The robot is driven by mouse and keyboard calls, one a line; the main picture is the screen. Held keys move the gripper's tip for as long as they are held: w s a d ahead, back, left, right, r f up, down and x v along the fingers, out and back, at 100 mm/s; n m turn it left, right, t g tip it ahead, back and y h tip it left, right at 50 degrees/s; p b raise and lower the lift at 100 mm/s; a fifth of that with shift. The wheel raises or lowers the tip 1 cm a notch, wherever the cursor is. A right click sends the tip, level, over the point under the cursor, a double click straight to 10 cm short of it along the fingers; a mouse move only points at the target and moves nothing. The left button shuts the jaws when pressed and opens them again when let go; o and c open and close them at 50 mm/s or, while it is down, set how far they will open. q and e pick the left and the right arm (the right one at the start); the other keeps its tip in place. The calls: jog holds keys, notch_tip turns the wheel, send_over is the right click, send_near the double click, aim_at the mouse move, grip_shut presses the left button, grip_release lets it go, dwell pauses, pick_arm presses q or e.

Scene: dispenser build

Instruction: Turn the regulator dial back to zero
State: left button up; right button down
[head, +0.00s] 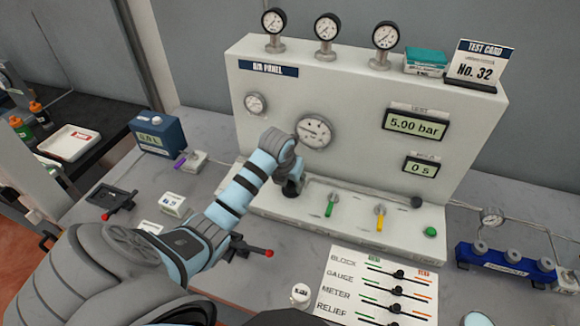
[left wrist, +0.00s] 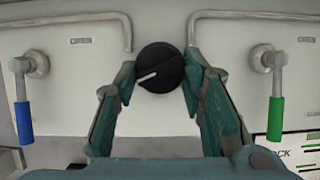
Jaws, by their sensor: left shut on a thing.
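The regulator dial (left wrist: 160,68) is a round black knob on the front of the white air panel (head: 270,105). Its white mark points left and slightly down in the left wrist view. My left gripper (left wrist: 160,76) is shut on the dial, with one finger pad on each side of it. In the head view my left gripper (head: 291,182) is at the lower front of the panel, and the dial is hidden behind it. The upper display (head: 417,124) reads 5.00 bar and the lower display (head: 421,167) reads 0 s. My right gripper is not in view.
A blue-handled valve (left wrist: 24,120) and a green-handled valve (left wrist: 275,118) flank the dial, with bent pipes close by. A yellow-handled valve (head: 380,218) is farther right. A large gauge (head: 314,132) sits above. A lever board (head: 378,290) lies in front.

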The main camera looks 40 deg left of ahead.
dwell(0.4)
pick_arm(q)
jog(key=o, duration=1.1)
jog(key=shift+o, duration=0.2)
jog(key=v, duration=0.7)
jog(key=shift+r, duration=0.2)
jog(key=shift+s+d, duration=0.1)
